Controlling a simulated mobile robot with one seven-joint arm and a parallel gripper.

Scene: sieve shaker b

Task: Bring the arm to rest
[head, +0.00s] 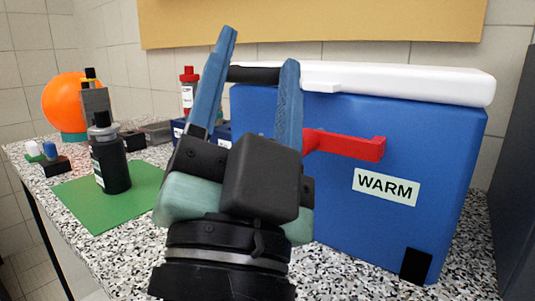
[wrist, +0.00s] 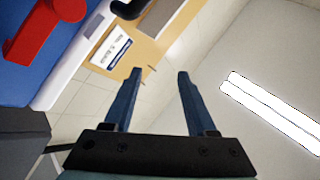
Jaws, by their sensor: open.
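My gripper (head: 257,55) is raised in the middle of the head view, its two blue fingers pointing up. The fingers stand apart with nothing held between them. In the head view it stands in front of the left end of a blue cooler box with a white lid. In the wrist view my gripper (wrist: 158,75) is also open and empty, with the wall and ceiling beyond the fingertips.
The blue cooler (head: 330,205), labelled WARM, has a red handle (head: 350,145) jutting out. A black bottle (head: 112,170) stands on a green mat (head: 110,215) at left. An orange ball (head: 62,103) sits behind. A red-capped bottle (head: 188,92) stands behind my gripper.

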